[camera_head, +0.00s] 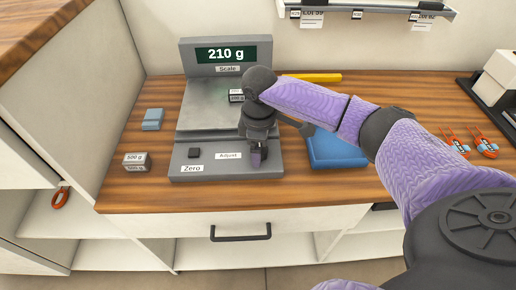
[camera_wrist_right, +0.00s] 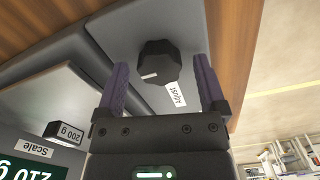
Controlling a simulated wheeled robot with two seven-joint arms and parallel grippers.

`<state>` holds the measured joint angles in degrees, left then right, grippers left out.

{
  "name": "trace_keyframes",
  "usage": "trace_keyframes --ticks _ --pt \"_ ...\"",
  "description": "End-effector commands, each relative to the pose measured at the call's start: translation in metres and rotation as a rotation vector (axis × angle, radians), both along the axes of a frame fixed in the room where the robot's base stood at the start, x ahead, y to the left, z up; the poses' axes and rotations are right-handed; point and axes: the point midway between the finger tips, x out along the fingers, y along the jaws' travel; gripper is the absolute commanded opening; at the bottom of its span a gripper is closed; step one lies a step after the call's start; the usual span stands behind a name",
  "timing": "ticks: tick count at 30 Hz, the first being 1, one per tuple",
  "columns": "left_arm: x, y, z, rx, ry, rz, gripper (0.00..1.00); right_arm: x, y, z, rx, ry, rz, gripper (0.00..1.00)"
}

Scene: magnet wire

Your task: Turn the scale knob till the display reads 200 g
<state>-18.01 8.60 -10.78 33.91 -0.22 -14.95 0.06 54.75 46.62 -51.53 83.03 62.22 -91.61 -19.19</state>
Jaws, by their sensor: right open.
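The grey scale (camera_head: 188,170) stands on the wooden counter. Its display (camera_head: 226,54) reads 210 g. A grey weight (camera_head: 237,96) sits on the scale's plate; in the right wrist view the weight (camera_wrist_right: 66,132) is labelled 200 g. The black knob (camera_wrist_right: 159,62), with a white mark, is beside the Adjust label (camera_wrist_right: 176,96). My right gripper (camera_head: 258,160) points down over the knob, which it mostly hides in the head view. In the right wrist view the fingers of my right gripper (camera_wrist_right: 161,82) are apart, one on each side of the knob, with gaps. My left gripper is not in view.
A 500 g weight (camera_head: 136,162) and a light blue block (camera_head: 152,119) lie left of the scale. A blue box (camera_head: 336,148) lies right of it, under my arm. A yellow bar (camera_head: 312,77) lies behind. Orange-handled tools (camera_head: 484,146) lie further right.

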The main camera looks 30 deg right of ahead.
Motion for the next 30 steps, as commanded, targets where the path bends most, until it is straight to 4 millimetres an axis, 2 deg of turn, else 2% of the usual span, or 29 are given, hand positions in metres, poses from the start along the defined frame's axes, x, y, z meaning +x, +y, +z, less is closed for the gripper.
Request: trace_keyframes --ticks 6,18,19,30 --pt "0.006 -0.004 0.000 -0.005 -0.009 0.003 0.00 0.000 0.000 0.001 0.000 -0.001 0.000 0.88" --pt "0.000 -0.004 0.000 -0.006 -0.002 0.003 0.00 0.000 0.000 0.001 0.001 -0.001 0.000 0.03" --pt "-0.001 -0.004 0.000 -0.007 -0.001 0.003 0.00 0.000 0.000 0.001 0.001 -0.001 0.000 0.00" --pt "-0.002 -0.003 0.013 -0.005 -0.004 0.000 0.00 0.000 0.001 0.004 0.001 -0.001 0.075 0.00"
